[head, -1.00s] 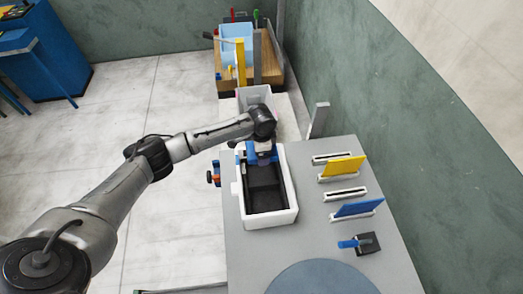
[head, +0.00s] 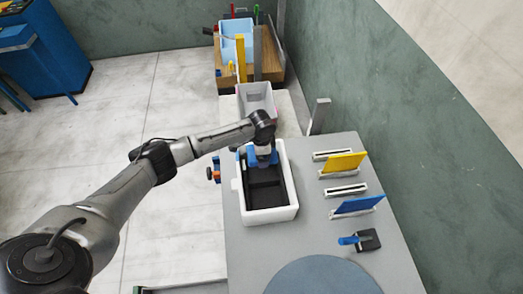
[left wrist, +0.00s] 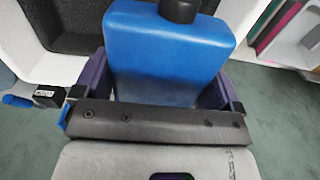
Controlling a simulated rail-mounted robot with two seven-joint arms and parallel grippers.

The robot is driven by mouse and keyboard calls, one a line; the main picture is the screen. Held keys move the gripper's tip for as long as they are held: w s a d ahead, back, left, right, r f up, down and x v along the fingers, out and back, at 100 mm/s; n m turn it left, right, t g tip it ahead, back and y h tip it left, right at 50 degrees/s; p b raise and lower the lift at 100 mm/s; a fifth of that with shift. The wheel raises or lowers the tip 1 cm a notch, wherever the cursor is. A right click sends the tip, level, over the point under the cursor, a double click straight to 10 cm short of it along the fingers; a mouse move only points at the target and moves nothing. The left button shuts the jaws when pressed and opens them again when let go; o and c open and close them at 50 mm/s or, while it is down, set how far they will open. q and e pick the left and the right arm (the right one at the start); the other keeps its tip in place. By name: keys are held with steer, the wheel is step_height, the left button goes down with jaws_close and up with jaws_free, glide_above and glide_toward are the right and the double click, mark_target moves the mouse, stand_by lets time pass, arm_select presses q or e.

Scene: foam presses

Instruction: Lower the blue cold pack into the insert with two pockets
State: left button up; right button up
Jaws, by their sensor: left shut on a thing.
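The blue cold pack (left wrist: 165,52) fills the middle of the left wrist view; it is a flat blue block with a dark cap at its top edge. My left gripper (left wrist: 157,88) is shut on it, one finger on each side. In the head view my left gripper (head: 263,157) is over the far end of the white box (head: 270,217), with a little of the blue pack showing. The black foam insert (head: 267,199) lies inside the box, a divider across it. The arm hides the far pocket, so I cannot tell how deep the pack is. My right gripper is out of view.
The box stands on a grey table (head: 318,236). Right of it are slotted holders with a yellow panel (head: 342,163) and a blue panel (head: 357,205), and a dark block with a blue handle (head: 367,240). A pale bin (head: 257,97) stands beyond the box.

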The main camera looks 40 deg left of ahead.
arm_select(q)
steer(key=shift+f+b, duration=1.2)
steer(key=shift+f, duration=2.35)
steer(key=shift+b, duration=0.3)
steer(key=o, duration=0.8)
step_height(320, 180, up, 12)
steer(key=shift+p, duration=0.35)
steer(key=shift+r, duration=0.9)
